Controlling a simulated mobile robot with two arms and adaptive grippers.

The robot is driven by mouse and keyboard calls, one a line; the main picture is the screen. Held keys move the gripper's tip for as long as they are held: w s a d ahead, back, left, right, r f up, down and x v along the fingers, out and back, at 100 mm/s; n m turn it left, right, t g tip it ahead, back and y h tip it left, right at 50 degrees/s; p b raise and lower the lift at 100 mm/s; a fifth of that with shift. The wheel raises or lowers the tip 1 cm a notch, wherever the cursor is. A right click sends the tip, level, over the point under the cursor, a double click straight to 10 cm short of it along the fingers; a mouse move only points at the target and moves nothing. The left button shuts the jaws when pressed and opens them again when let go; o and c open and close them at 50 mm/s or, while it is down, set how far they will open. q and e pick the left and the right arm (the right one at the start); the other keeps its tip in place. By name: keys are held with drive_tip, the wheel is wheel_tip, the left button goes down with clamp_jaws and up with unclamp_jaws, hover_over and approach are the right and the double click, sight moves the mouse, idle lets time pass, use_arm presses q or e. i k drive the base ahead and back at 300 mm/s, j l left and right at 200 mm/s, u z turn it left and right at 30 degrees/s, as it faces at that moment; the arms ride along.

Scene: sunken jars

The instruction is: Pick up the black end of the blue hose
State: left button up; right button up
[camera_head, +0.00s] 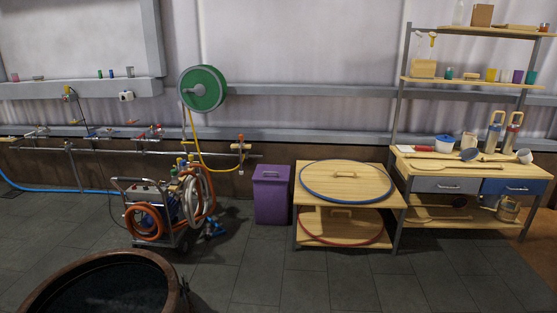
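A blue hose (60,189) lies along the foot of the back wall at the far left. It comes in from the left edge of the picture and runs right toward the wheeled cart. I cannot make out a black end on it; its right part is lost near the cart. Neither of my grippers is in view.
A cart (178,235) with orange hoses stands right of the blue hose. A round dark vat (65,270) fills the lower left. A purple bin (272,195), a wooden table (308,204) and a workbench (405,165) stand farther right. The middle floor is clear.

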sight(207, 232)
drive_tip(key=i, duration=1.85)
drive_tip(key=i+u, duration=0.2)
drive_tip(key=i, duration=0.4)
drive_tip(key=i+u, duration=0.2)
drive_tip(key=i, duration=0.4)
drive_tip(key=i+l+u, duration=0.25)
drive_tip(key=i, duration=0.35)
